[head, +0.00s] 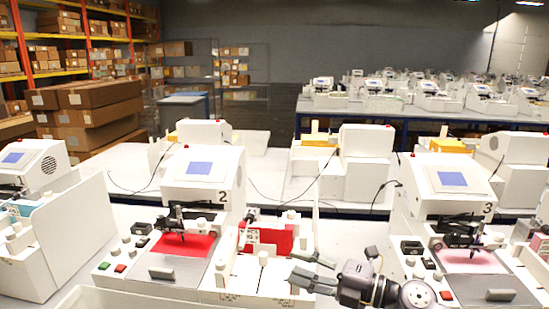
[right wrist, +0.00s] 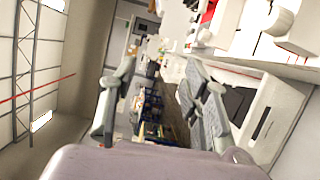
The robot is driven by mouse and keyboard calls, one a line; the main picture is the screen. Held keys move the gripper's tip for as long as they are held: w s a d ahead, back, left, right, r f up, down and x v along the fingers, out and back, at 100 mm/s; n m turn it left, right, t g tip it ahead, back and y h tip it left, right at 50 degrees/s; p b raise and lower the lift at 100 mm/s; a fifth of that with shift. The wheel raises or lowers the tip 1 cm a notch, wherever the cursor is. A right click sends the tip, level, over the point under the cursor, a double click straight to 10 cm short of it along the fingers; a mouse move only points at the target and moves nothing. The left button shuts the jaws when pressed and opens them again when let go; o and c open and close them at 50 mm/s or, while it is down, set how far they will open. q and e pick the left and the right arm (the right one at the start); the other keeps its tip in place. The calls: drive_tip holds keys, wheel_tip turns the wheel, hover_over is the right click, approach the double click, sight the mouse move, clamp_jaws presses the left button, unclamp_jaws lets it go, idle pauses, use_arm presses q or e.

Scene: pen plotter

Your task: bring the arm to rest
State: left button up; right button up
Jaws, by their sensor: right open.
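My right gripper (head: 304,268) is open and empty at the bottom centre of the head view, its fingers pointing left. It is in front of the gap between the plotter marked 2 (head: 202,175) and the plotter marked 3 (head: 455,185), close to the right side of the white holder unit. In the right wrist view, the two grey fingers (right wrist: 155,100) stand wide apart with nothing between them. My left gripper is not in view.
A red sheet (head: 184,246) lies on plotter 2's bed. A red piece (head: 270,238) stands in the white holder (head: 262,278) beside it. Plotter 3 has a pinkish-red bed (head: 470,262). More plotters stand on benches behind; shelves with boxes (head: 90,100) are at the back left.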

drive_tip(key=d+m+t+h, duration=0.7)
drive_tip(key=m+t, duration=0.4)
drive_tip(key=m, duration=0.5)
drive_tip(key=s+d+f+m+g+h, duration=0.35)
drive_tip(key=s+f+m+h, duration=0.2)
drive_tip(key=f, duration=0.25)
drive_tip(key=s+d+f+m+g+h, duration=0.3)
drive_tip(key=s+d+f+m+h, duration=0.15)
drive_tip(key=f+m, duration=0.2)
drive_tip(key=s+f+m+g+y, duration=0.1)
drive_tip(key=s+f+g, duration=0.45)
drive_tip(key=s, duration=0.55)
drive_tip(key=s+f+g, duration=0.4)
drive_tip(key=s+f, duration=0.3)
drive_tip(key=s, duration=0.4)
wheel_tip(320, 180, down, 27)
drive_tip(key=s+g, duration=0.1)
drive_tip(key=s+d+f+g, duration=0.1)
drive_tip(key=s+d+f, duration=0.1)
drive_tip(key=s+f, duration=1.3)
drive_tip(key=shift+s+d+b, duration=0.3)
drive_tip(key=shift+s+b, duration=0.15)
drive_tip(key=shift+s, duration=0.35)
drive_tip(key=shift+f, duration=0.1)
